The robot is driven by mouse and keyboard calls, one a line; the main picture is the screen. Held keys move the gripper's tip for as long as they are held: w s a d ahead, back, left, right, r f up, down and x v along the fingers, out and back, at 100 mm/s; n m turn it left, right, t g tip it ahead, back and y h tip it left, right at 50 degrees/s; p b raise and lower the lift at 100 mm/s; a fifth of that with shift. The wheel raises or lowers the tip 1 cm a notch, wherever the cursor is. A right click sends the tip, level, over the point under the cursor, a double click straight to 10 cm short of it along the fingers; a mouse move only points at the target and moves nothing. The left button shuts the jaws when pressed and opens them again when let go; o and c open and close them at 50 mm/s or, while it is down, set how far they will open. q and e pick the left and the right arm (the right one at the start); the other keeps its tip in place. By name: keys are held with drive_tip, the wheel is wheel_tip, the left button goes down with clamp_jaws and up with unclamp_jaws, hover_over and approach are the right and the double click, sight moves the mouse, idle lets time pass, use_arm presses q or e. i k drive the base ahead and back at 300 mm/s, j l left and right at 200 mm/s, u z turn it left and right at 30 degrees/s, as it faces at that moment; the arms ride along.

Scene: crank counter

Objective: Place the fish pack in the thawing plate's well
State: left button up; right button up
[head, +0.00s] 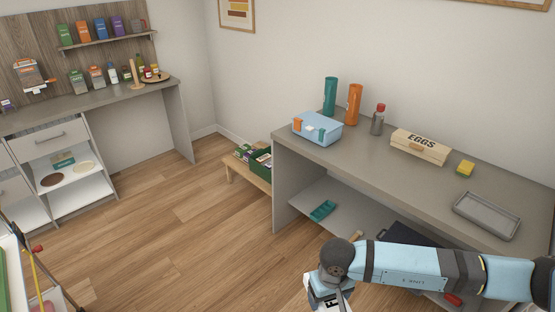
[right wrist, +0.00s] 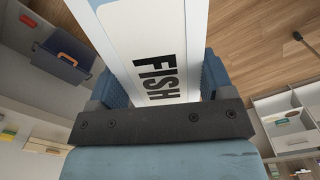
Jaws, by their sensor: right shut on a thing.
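The fish pack (right wrist: 150,45) is a white, flat pack with "FISH" in dark letters. In the right wrist view it sits between the blue fingers of my right gripper (right wrist: 160,78), which is shut on it. In the head view my right gripper (head: 331,296) is at the bottom edge, over the floor in front of the counter, and hides much of the pack. The thawing plate (head: 486,216) appears to be the grey, shallow, rimmed tray at the right of the counter. Its recessed well looks empty, and my gripper is well apart from it. My left gripper is out of view.
The grey counter (head: 385,165) also holds a blue box (head: 317,130), teal and orange bottles, a grey bottle with a red cap (head: 378,119), an egg box (head: 420,147) and a yellow sponge (head: 465,169). A dark toolbox (right wrist: 62,55) is on the lower shelf. Open floor lies left.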

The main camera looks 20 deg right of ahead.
sight(486, 216)
drive_tip(key=i+z, duration=0.45)
drive_tip(key=i+j+z, duration=0.1)
drive_tip(key=i+z, duration=0.3)
drive_tip(key=i, duration=0.25)
drive_tip(key=i+z, duration=0.35)
drive_tip(key=i+j+z, duration=0.1)
drive_tip(key=i+z, duration=0.25)
drive_tip(key=i+j+z, duration=0.15)
drive_tip(key=z, duration=0.15)
drive_tip(key=i, duration=0.1)
